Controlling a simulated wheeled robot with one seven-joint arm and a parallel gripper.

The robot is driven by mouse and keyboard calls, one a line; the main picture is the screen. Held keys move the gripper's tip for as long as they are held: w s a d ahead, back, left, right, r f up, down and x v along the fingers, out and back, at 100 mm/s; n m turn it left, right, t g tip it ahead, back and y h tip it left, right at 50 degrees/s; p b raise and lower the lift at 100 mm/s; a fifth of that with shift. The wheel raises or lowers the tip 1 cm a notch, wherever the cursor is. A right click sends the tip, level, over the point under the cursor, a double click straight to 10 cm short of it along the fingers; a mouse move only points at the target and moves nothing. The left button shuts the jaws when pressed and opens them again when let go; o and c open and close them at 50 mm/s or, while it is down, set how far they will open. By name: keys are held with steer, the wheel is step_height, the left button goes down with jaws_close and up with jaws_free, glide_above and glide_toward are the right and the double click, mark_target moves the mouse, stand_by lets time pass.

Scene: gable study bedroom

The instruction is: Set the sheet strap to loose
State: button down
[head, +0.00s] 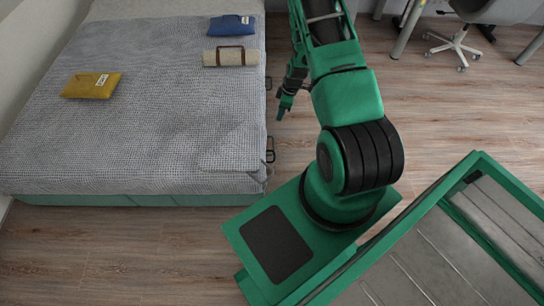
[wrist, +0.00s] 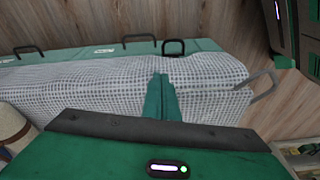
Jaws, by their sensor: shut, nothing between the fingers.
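A grey loop (wrist: 262,84) sticks out at the foot-end corner of the bed cover in the wrist view; it looks like the sheet strap, but I cannot be sure or read its setting. In the head view that corner (head: 262,177) shows only a small grey shape. My gripper (head: 281,113) is beside the bed's long right side in the head view. In the wrist view its green fingers (wrist: 161,82) are together and empty, in front of the checked cover (wrist: 90,85), with the loop to their right.
Black handles (wrist: 140,38) line the green bed side; one shows in the head view (head: 270,150). On the bed lie a yellow pouch (head: 90,86), a blue pouch (head: 231,25) and a beige roll (head: 222,57). A desk chair (head: 462,40) stands at back right. Floor beside the bed is clear.

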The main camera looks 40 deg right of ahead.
steer(key=s+a+f+n, duration=0.1)
steer(key=s+f, duration=0.1)
steer(key=f, duration=0.6)
steer(key=s+a+f+n+y, duration=0.1)
steer(key=s+a+f, duration=0.1)
steer(key=f, duration=0.6)
steer(key=shift+a+t, duration=0.2)
steer(key=shift+t, duration=0.1)
steer(key=shift+s, duration=0.1)
steer(key=x, duration=1)
steer(key=shift+s, duration=0.1)
